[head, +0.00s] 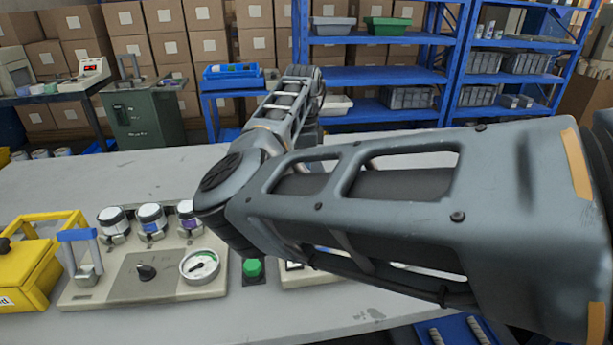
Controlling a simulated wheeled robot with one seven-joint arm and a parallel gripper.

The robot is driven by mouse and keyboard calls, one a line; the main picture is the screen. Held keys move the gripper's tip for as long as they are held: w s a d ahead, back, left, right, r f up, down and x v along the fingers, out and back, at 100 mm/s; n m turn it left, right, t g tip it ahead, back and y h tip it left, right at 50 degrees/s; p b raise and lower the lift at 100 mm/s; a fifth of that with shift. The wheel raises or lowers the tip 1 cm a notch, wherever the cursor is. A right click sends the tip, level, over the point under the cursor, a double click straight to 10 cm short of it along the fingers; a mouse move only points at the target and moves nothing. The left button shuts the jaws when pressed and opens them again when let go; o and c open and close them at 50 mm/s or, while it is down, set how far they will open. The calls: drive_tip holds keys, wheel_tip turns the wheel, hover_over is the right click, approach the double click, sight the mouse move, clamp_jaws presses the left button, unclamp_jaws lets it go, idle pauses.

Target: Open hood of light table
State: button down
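I cannot make out a light table or its hood for certain in the head view. My own arm crosses the picture from the right, bends at the middle left and runs away toward the back. It hides much of the bench. The arm's far end is turned away, and my gripper's fingers do not show. A pale device (315,277) on the bench is mostly hidden under my arm, so I cannot tell what it is.
The grey bench (60,180) carries a beige control panel (125,288) with jars and a dial, a yellow device (25,275) and a green button (252,268). Behind stand a green cabinet (145,118), blue shelves (400,75) and stacked cartons (125,18). The bench's left rear is clear.

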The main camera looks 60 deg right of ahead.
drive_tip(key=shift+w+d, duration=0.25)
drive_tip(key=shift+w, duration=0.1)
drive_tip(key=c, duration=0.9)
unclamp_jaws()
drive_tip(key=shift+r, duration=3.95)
